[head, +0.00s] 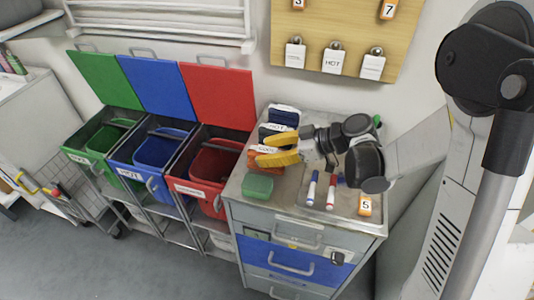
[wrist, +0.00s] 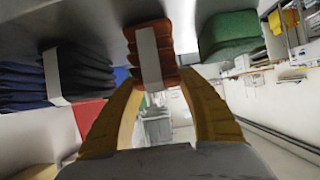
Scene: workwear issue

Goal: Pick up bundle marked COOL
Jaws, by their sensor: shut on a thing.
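The orange bundle (head: 262,167) is on the cabinet top, with a pale band whose small lettering looks like COOL. In the wrist view the orange bundle (wrist: 167,62) shows its white band between the yellow fingers. My gripper (head: 272,158) reaches in from the right and is shut on this bundle, hiding part of it. The wrist view shows my gripper (wrist: 156,84) with a finger on each side of the bundle. I cannot tell whether the bundle is clear of the surface. A dark bundle (head: 268,136) marked HOT lies just behind it; dark bundles (wrist: 85,75) also show in the wrist view.
A green block (head: 257,187) lies in front of the orange bundle. A blue marker (head: 311,188), a red marker (head: 331,190) and an orange tag 5 (head: 365,205) lie on the cabinet top (head: 290,205). Open green, blue and red bins (head: 215,165) stand at the left.

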